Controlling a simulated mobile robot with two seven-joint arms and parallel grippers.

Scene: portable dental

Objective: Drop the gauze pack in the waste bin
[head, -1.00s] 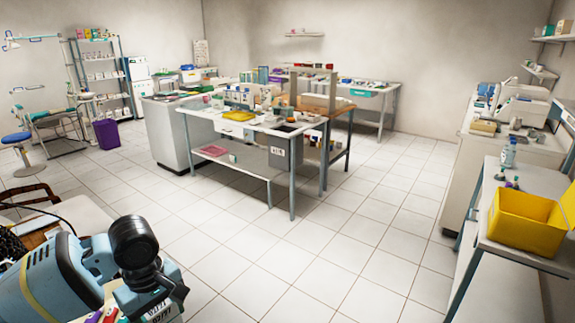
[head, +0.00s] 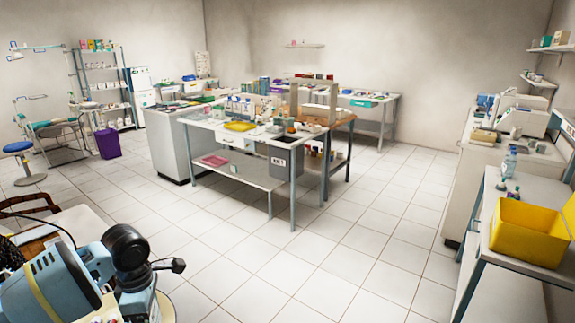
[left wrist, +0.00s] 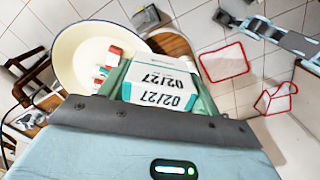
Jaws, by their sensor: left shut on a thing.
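A white and teal pack printed "02/27", which looks like the gauze pack (left wrist: 160,92), sits between the fingers of my left gripper (left wrist: 160,82) in the left wrist view. The gripper is shut on it. In the head view my left arm is at the lower left and the pack cannot be made out. A purple bin (head: 108,143) stands on the floor at the back left. A yellow open-topped bin (head: 526,233) stands on the right bench. I cannot tell which is the waste bin. My right gripper is not in view.
A cream round basin (left wrist: 72,50) with small red-and-white items lies beyond the held pack in the left wrist view. A central worktable (head: 240,180) carries many supplies. A blue stool (head: 17,148) stands at the left. The tiled floor between central table and right bench is clear.

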